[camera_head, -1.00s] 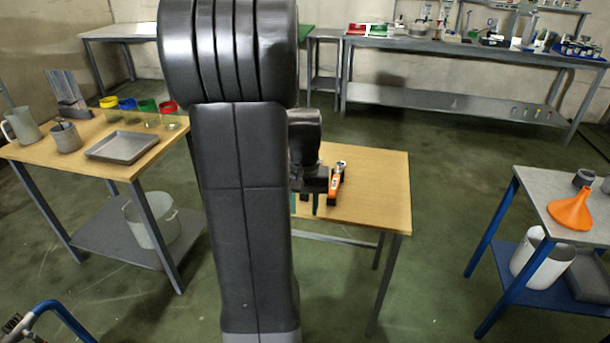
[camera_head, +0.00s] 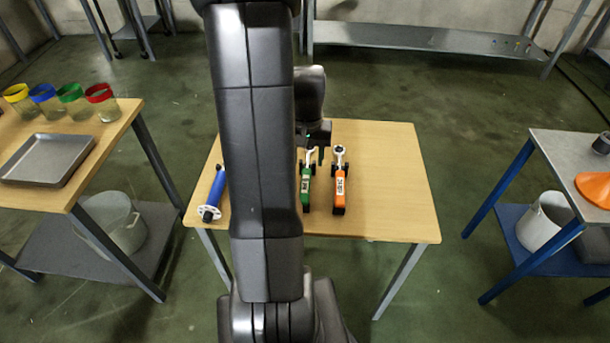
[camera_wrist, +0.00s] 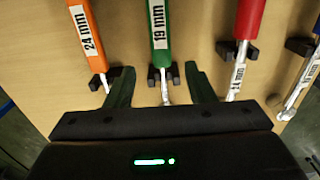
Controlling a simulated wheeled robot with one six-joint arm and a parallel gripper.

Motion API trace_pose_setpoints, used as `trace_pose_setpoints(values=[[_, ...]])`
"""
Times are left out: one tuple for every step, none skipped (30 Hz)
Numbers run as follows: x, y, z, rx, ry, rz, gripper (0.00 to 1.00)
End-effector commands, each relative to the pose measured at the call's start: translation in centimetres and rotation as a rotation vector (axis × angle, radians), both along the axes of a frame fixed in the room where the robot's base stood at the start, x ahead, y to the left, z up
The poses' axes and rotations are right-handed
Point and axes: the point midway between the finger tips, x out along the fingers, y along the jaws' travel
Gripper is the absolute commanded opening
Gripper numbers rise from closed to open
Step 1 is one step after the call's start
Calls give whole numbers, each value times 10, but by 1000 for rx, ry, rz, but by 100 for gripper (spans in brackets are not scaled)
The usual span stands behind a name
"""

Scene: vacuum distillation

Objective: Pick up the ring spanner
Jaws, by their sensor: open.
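Several spanners with coloured handles lie side by side on small black holders on the wooden table. The orange spanner (camera_head: 340,183), marked 24 mm, and the green spanner (camera_head: 306,187), marked 19 mm, show in the head view. In the wrist view are the orange spanner (camera_wrist: 83,32), the green spanner (camera_wrist: 161,35), the red spanner (camera_wrist: 249,20) and part of another at the right edge (camera_wrist: 305,75). My gripper (camera_wrist: 160,70) is open, its fingers either side of the green spanner's shank, with nothing gripped. Its height above the shank is unclear.
The wooden table (camera_head: 395,190) is bare right of the orange spanner. A blue-handled item (camera_head: 215,192) lies at its left; my arm hides the middle.

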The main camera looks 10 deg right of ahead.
Motion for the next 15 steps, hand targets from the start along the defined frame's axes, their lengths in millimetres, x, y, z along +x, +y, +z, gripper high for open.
trace_pose_setpoints(values=[[-1,0,-7,1,4,0,49],[-1,0,-10,1,3,0,49],[-1,0,-12,0,1,0,49],[-1,0,-14,0,0,0,49],[-1,0,-15,0,0,0,49],[-1,0,-17,0,1,0,49],[-2,1,-20,1,2,0,49],[-2,1,-23,1,2,0,49],[-4,2,-28,1,4,0,49],[-5,3,-33,0,5,0,49],[-7,4,-38,0,5,1,49],[-8,5,-45,0,5,0,49],[-9,6,-49,0,5,0,49],[-8,6,-53,1,3,0,49],[-8,5,-57,1,3,0,49]])
